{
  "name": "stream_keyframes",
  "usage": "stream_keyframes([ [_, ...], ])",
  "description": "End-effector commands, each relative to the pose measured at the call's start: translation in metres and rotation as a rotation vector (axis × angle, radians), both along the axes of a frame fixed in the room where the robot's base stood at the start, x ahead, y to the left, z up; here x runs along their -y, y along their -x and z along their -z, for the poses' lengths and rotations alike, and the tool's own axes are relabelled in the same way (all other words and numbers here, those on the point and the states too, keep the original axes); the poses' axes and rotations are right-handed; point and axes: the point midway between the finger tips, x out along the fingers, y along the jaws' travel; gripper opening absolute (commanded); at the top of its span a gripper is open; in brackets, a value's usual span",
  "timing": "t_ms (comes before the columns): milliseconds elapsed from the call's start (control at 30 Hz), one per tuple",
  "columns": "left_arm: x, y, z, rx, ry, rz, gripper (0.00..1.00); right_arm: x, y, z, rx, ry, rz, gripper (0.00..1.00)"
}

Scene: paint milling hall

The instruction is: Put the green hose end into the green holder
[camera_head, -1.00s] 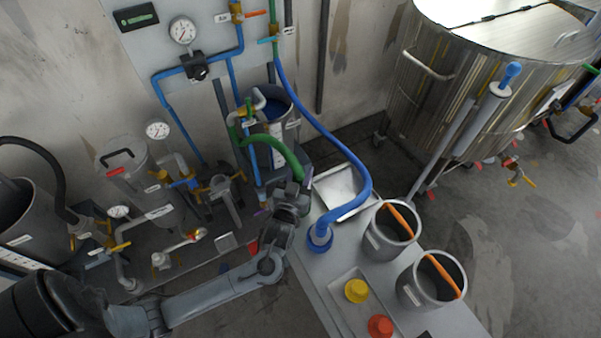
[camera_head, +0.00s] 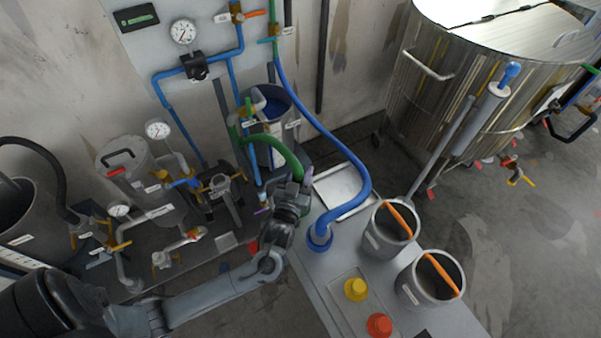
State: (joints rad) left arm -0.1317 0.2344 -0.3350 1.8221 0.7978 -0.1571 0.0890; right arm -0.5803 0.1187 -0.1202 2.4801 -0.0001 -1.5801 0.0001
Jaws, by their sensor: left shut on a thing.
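The green hose (camera_head: 285,152) arches from the pump area at the back and runs down to the right to my left gripper (camera_head: 298,187). My left gripper is shut on the green hose end. The jaws and wrist hide most of that end. The gripper is beside the left edge of the grey table, near the metal tray. I cannot make out the green holder; the gripper and arm may hide it. My right gripper is not in view.
A blue hose (camera_head: 345,160) ends in a blue holder (camera_head: 320,238) on the table, right of my gripper. A metal tray (camera_head: 343,192) lies behind it.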

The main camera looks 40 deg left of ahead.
Motion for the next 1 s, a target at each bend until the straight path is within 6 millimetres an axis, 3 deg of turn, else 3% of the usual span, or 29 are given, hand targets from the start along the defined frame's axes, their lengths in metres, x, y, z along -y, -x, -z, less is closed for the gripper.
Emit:
stream_keyframes([
  [1000, -0.001, 0.000, 0.020, 0.004, 0.000, -0.001, 0.00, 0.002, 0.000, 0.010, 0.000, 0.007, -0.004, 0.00],
])
